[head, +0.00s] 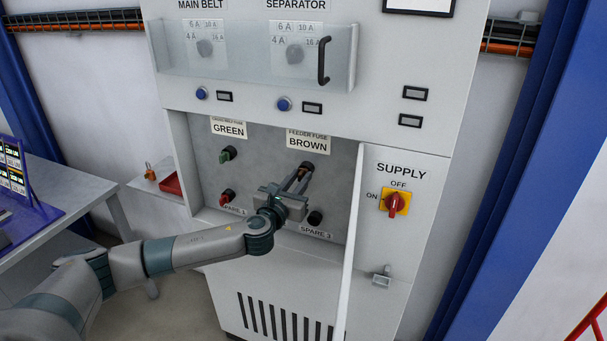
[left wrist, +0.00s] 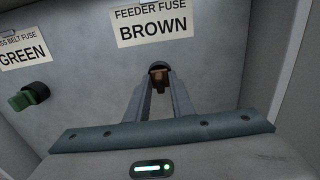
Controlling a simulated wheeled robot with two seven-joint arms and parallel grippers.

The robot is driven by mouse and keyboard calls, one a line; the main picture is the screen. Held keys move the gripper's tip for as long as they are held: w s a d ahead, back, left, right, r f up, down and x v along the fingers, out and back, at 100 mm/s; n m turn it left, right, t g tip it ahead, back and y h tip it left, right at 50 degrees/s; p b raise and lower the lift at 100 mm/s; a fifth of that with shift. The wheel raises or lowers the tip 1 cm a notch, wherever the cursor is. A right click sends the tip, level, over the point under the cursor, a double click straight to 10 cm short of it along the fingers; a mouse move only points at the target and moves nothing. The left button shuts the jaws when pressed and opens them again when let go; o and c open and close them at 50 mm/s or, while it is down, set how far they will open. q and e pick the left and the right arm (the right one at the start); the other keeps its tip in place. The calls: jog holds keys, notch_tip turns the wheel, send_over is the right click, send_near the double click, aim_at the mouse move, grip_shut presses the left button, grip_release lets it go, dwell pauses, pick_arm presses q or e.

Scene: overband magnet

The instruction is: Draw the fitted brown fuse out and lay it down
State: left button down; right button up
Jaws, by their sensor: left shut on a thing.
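The brown fuse (left wrist: 160,78) sits below the label "FEEDER FUSE BROWN" on the grey recessed panel of the cabinet. In the head view only a small part of the brown fuse (head: 305,170) shows past the fingers. My left gripper (head: 301,176) reaches up to it from below, and its fingers are shut on the fuse. In the left wrist view the two fingers of the left gripper (left wrist: 160,80) stand on either side of the fuse. Whether the fuse is still fully seated in its holder cannot be told. My right gripper is not in view.
A green fuse (head: 227,155) is fitted to the left, with a red one (head: 226,198) below it. A black spare holder (head: 315,218) is at lower right. The open door edge (head: 352,240) stands right of my gripper.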

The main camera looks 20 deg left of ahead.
aim_at(300, 179)
pick_arm(q)
jog(key=shift+s, duration=0.1)
jog(key=shift+s, duration=0.1)
jog(key=shift+s, duration=0.4)
jog(key=shift+s+d+p, duration=0.2)
jog(key=shift+s+p, duration=0.75)
jog(key=shift+s, duration=1.2)
jog(key=s+d+f+b, duration=0.3)
jog(key=s+d+b, duration=0.1)
jog(key=s+d, duration=0.3)
jog(key=s+d+f+h+b, duration=0.1)
jog(key=s+d+f+b, duration=0.3)
jog(key=s+d, duration=0.3)
jog(key=shift+s+d+m+b, duration=0.15)
jog(key=shift+s+m+b, duration=0.2)
jog(key=shift+s, duration=0.55)
